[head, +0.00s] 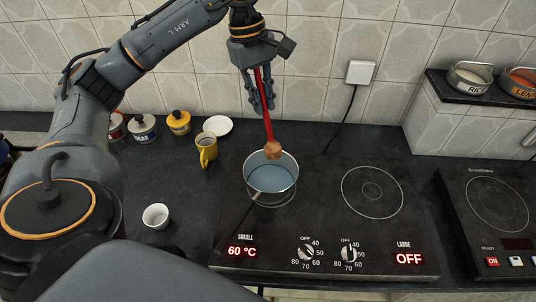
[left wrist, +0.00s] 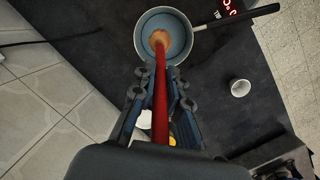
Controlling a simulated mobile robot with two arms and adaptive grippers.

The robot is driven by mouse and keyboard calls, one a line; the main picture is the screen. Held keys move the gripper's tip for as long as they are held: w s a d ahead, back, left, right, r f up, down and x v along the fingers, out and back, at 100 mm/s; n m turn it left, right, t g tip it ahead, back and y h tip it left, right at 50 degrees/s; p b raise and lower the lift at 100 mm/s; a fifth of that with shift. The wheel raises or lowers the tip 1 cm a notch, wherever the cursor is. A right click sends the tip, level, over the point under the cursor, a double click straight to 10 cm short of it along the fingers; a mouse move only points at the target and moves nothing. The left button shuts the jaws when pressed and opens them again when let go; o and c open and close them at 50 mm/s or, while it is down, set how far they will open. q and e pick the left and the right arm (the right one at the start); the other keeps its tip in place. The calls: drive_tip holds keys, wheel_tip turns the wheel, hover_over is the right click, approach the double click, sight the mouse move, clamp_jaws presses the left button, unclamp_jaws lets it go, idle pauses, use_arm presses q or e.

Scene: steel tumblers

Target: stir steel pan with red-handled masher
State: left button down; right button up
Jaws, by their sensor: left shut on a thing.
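The steel pan (head: 254,189) stands on the small left ring of the black cooktop, with bluish liquid inside. Its dark handle (head: 236,226) points toward the lower left. The red-handled masher (head: 267,110) hangs nearly upright with its brown wooden head (head: 273,150) at the pan's far rim in the head view. My left gripper (head: 262,104) is shut on the red handle above the pan. In the left wrist view the red handle (left wrist: 160,90) runs between the fingers (left wrist: 160,100), and the head overlaps the pan (left wrist: 141,36); I cannot tell whether it touches the liquid. My right gripper is not in view.
The large ring (head: 372,192) is empty. Bowls (head: 469,78) sit on a raised ledge at right.

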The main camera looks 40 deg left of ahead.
sight(262, 84)
use_arm(q)
drive_tip(key=shift+r+p, duration=1.8)
drive_tip(key=shift+r, duration=0.75)
drive_tip(key=shift+f, duration=0.15)
